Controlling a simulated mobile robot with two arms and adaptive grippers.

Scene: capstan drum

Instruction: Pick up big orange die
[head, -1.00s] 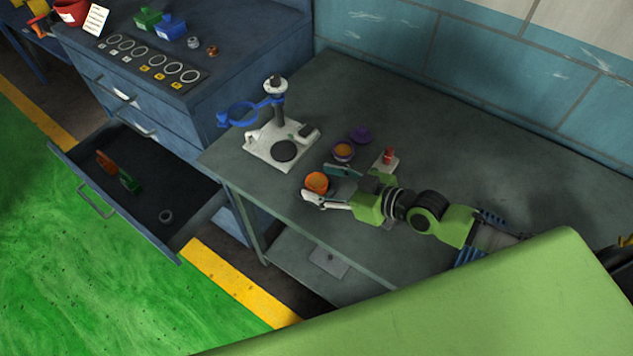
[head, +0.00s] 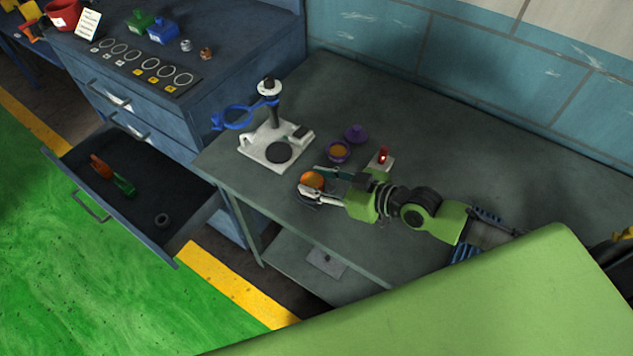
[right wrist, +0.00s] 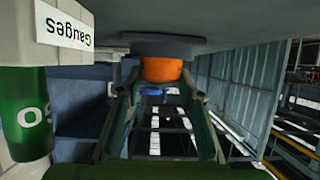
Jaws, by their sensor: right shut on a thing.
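The big orange die (head: 313,179) is at the front part of the grey bench, between the fingers of my right gripper (head: 308,181). The gripper comes in from the right and is shut on it, one finger on each side. In the right wrist view the orange die (right wrist: 162,68) shows between the fingertips, under a dark grey shape. Its faces are too small to read. I cannot tell whether it touches the bench. My left gripper is not in view.
A white stand with a blue ring (head: 270,146) is left of the die. An open drawer (head: 140,190) is at left. The bench's back is clear.

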